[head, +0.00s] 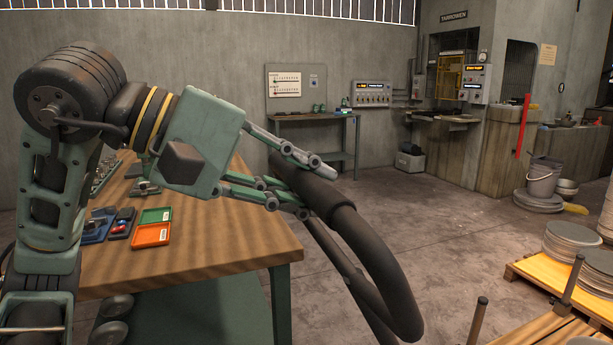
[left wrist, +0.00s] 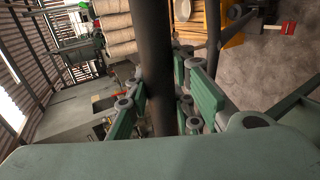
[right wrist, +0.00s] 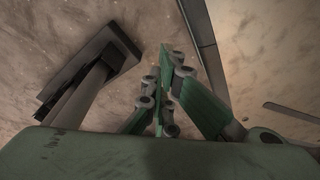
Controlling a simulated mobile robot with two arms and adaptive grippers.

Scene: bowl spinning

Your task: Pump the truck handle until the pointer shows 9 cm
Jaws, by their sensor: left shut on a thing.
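The truck handle (head: 385,275) is a thick black loop that rises from the lower middle of the head view. Its bar (left wrist: 153,60) runs between my left fingers in the left wrist view. My left gripper (head: 312,190) is shut on the upper left part of the handle. It also shows in the left wrist view (left wrist: 162,110). My right gripper (right wrist: 165,85) shows only in the right wrist view, with its fingers together and nothing visible between them, over bare floor. I cannot make out the pointer or a centimetre scale in any view.
A wooden workbench (head: 230,240) with small trays stands left of the handle. A yellow-topped pallet (head: 540,275) with stacked grey discs is at the right. A bucket (head: 543,180) stands farther back. The concrete floor (head: 450,220) between is open.

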